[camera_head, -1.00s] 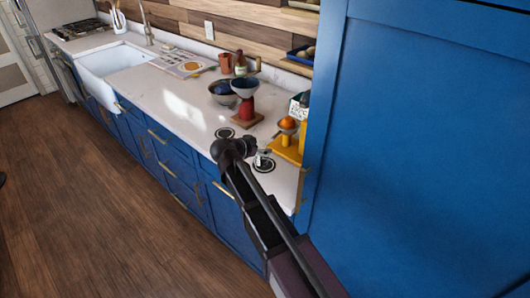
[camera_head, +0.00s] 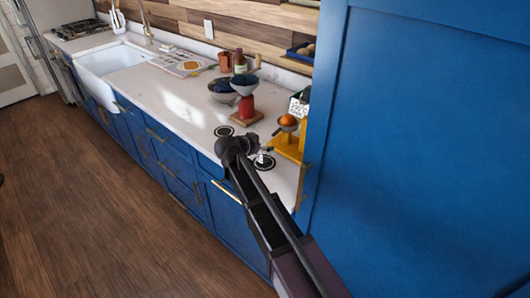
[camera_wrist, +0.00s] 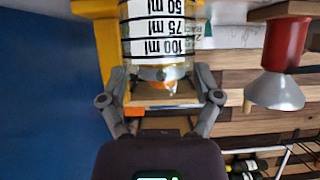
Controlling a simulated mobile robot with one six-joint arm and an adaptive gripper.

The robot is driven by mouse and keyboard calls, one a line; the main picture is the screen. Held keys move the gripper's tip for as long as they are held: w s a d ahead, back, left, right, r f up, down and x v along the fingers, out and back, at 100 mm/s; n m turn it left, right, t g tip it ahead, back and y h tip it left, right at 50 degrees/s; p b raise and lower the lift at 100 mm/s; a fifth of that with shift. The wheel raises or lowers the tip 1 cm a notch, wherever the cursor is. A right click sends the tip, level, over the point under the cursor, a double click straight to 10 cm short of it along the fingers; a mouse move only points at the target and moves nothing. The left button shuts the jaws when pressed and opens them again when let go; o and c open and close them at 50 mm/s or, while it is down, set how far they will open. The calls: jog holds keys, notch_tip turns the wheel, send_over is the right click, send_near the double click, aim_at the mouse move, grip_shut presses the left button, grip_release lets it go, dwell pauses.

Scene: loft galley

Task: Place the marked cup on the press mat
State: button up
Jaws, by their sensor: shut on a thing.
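The marked cup (camera_wrist: 157,32) is clear, with black bands and white labels reading 50, 75 and 100 ml. In the wrist view my gripper (camera_wrist: 160,78) is shut on it, one finger on each side. In the head view the cup (camera_head: 265,154) is small and pale, over or on the nearer black round mat (camera_head: 264,164); I cannot tell whether it touches. A second round mat (camera_head: 224,131) lies farther left. The yellow press (camera_head: 288,149) stands just behind and right of the nearer mat. Which mat is the press mat is not clear.
An orange (camera_head: 288,120) sits in a bowl on the press. A red stand with a grey-blue bowl (camera_head: 244,86) is behind the mats. A tall blue cabinet (camera_head: 420,150) closes the right side. The middle counter (camera_head: 180,105) is clear.

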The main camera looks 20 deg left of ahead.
jog(key=shift+f+b, duration=0.4)
jog(key=shift+f, duration=0.35)
jog(key=shift+f, duration=0.2)
jog(key=o, duration=0.9)
jog(key=shift+r, duration=0.25)
jog(key=shift+s+r, duration=0.15)
jog(key=shift+s, duration=0.05)
jog(key=shift+p+v, duration=2.9)
jog(key=shift+v, duration=2.85)
jog(key=shift+a, duration=0.1)
